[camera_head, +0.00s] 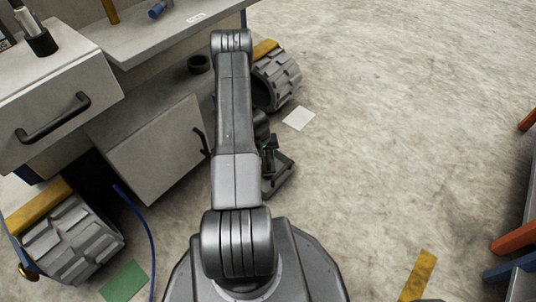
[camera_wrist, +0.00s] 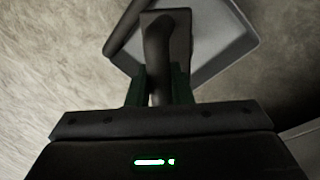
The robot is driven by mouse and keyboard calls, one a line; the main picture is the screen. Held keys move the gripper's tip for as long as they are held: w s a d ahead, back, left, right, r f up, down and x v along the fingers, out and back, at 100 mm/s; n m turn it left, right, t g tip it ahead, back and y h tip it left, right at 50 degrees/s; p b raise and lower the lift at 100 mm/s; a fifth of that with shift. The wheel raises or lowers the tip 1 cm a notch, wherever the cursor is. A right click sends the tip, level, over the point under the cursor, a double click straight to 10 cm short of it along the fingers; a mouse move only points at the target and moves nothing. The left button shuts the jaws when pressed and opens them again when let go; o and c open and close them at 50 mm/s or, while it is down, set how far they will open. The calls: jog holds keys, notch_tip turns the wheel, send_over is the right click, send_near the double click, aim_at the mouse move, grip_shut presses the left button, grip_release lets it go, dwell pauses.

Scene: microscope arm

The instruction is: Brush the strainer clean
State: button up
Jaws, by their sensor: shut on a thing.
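My gripper (camera_wrist: 158,86) is shut on a dark handled thing (camera_wrist: 168,45) in the wrist view, its green-tinted fingers on either side of a dark, rounded handle. In the head view my gripper (camera_head: 268,150) is mostly hidden behind my arm, low over the floor. A dark, square-edged thing (camera_head: 282,178) shows below it. I cannot make out bristles or mesh, so neither brush nor strainer is certain.
An open drawer (camera_head: 60,110) with a black handle and a lower door (camera_head: 150,150) stand at the left. A large grey treaded wheel (camera_head: 278,80) is behind my arm, another (camera_head: 75,240) at lower left. A blue cable (camera_head: 140,225) lies there. Floor at the right is mostly clear.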

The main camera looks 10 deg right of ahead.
jog(key=shift+w, duration=0.1)
jog(key=shift+w+d+b, duration=0.2)
jog(key=shift+w+b, duration=0.15)
jog(key=shift+w, duration=1.05)
jog(key=shift+s+a+b, duration=0.2)
jog(key=shift+s+b, duration=0.75)
jog(key=shift+s, duration=0.7)
grip_shut()
jog(key=shift+w+d+r, duration=0.1)
jog(key=shift+w+d, duration=0.1)
jog(key=shift+w, duration=1.4)
jog(key=shift+s, duration=0.1)
